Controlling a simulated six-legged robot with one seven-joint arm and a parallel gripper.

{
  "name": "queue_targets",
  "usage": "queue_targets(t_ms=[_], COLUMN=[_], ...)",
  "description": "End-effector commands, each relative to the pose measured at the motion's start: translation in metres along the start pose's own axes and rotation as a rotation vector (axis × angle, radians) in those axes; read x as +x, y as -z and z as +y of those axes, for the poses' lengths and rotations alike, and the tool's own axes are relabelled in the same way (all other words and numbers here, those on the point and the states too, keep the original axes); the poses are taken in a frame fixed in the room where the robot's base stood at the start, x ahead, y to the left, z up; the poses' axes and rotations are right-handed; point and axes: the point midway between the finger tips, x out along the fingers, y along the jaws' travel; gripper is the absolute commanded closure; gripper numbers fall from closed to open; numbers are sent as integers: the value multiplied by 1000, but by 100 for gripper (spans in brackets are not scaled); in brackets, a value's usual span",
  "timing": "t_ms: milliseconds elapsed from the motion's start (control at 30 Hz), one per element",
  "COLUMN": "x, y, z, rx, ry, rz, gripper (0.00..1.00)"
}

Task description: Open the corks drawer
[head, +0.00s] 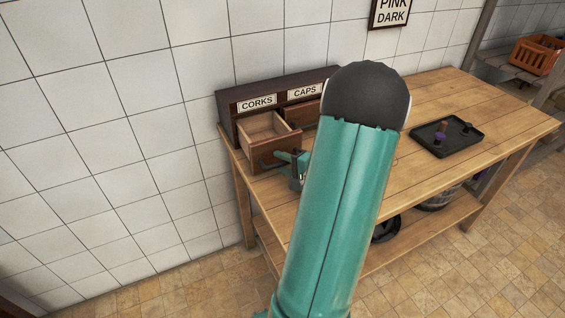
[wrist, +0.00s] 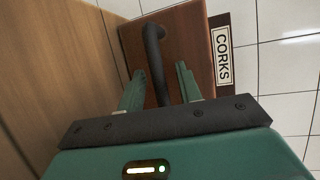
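The corks drawer (head: 275,153) is pulled out of the dark wooden cabinet (head: 228,104), under the CORKS label (head: 257,103). Its inside shows and looks empty. My gripper (head: 297,167) is in front of the drawer, partly hidden by my arm. In the wrist view, the drawer front (wrist: 190,35) faces me, with its dark curved handle (wrist: 153,42). The two green fingers of my gripper (wrist: 159,69) stand apart on either side of the handle, with visible gaps. The CORKS label also shows in the wrist view (wrist: 223,57).
The CAPS drawer (head: 301,115) is to the right, partly hidden by my arm. A black tray (head: 446,145) with small items lies on the wooden table (head: 440,100). An orange crate (head: 536,55) stands at the far right. A tiled wall is behind the table.

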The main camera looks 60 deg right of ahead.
Motion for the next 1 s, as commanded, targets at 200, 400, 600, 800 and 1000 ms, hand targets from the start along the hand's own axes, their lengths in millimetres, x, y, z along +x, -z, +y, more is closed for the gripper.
queue_targets(t_ms=[200,400,600,800,1000], x=[-3,-31,-76,-116,-136], y=[0,0,1,1,0], z=[0,0,0,0,0], rx=[0,0,0,0,0], ry=[0,0,0,0,-1], rz=[0,2,5,4,0], gripper=[65,65,65,65,65])
